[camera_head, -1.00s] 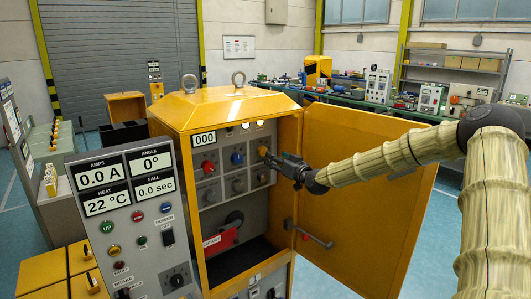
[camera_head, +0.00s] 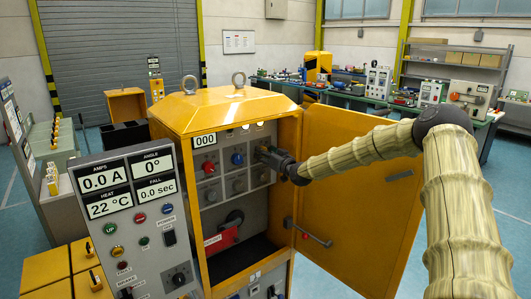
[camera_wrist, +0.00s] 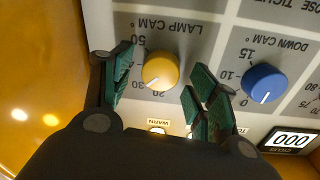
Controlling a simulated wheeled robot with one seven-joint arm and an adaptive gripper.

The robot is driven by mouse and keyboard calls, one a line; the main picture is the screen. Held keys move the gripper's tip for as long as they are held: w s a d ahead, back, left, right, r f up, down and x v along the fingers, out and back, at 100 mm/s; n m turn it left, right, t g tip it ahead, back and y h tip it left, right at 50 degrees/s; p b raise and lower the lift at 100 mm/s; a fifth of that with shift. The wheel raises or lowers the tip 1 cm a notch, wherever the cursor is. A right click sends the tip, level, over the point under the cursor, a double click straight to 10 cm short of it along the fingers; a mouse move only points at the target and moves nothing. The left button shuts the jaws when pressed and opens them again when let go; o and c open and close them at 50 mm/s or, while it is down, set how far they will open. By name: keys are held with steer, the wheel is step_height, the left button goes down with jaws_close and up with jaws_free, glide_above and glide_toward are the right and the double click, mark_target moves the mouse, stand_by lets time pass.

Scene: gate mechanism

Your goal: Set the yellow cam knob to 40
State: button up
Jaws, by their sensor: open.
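The yellow cam knob (camera_wrist: 161,70) sits on the grey panel under an upside-down "LAMP CAM °" label in the wrist view. My gripper (camera_wrist: 163,73) is open, with one green-padded finger on each side of the knob and gaps visible between pads and knob. In the head view my gripper (camera_head: 267,155) is at the panel's upper right and mostly hides the knob.
A blue knob (camera_wrist: 265,83) marked "DOWN CAM" is beside the right finger. A red knob (camera_head: 209,168) is farther left. The counter (camera_head: 204,139) reads 000; the angle display (camera_head: 152,163) reads 0°.

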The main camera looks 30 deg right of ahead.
steer(key=shift+w, duration=0.25)
steer(key=c, duration=1)
steer(key=shift+f+m+b, duration=0.1)
steer(key=shift+m+b, duration=0.5)
steer(key=shift+b, duration=0.35)
steer(key=m+b, duration=0.7)
steer(key=b, duration=0.3)
steer(key=shift+d, duration=0.2)
steer(key=shift+r+m+g+b, duration=0.2)
steer(key=shift+m+g+b, duration=0.1)
steer(key=shift+m+b, duration=0.1)
